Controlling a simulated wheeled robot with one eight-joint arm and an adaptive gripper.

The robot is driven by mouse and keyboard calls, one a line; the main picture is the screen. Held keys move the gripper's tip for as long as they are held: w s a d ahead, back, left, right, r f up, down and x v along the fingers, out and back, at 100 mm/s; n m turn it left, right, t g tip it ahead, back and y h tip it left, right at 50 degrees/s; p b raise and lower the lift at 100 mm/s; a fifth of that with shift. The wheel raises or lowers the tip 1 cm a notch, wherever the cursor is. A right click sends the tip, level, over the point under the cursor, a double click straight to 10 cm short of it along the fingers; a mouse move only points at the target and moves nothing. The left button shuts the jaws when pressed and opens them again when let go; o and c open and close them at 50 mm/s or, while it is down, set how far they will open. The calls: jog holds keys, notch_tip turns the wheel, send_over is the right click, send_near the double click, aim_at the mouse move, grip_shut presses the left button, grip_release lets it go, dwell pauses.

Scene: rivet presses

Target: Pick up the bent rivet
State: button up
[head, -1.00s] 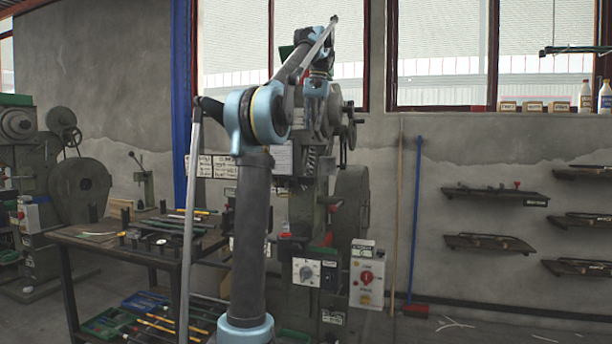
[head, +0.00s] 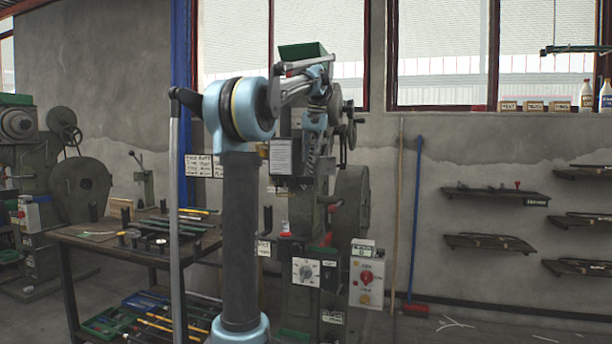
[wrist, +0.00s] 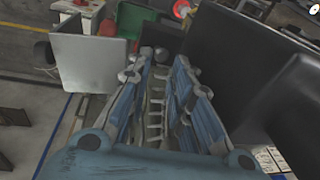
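I cannot make out the bent rivet in either view. My gripper (wrist: 162,66) shows in the wrist view with its two blue-and-grey fingers apart and no rivet seen between the tips. A pale ladder-like strip shows in the gap between the fingers; I cannot tell what it is. In the head view my arm reaches in front of the rivet press (head: 352,205), and the gripper end is hard to separate from the machine.
A dark table (head: 90,241) with tools stands left of the press. A green bin (head: 303,51) sits high on the press. A control box (head: 366,281) is at its right. In the wrist view, a grey plate (wrist: 88,62) is left of the fingers and a large dark surface (wrist: 235,60) right.

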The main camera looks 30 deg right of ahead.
aim_at(308, 167)
jog(key=shift+w+a+f, duration=0.1)
jog(key=shift+a+f, duration=0.1)
jog(key=shift+f, duration=1.05)
jog(key=shift+a+f, duration=0.2)
jog(key=shift+f, duration=1.05)
jog(key=c, duration=0.4)
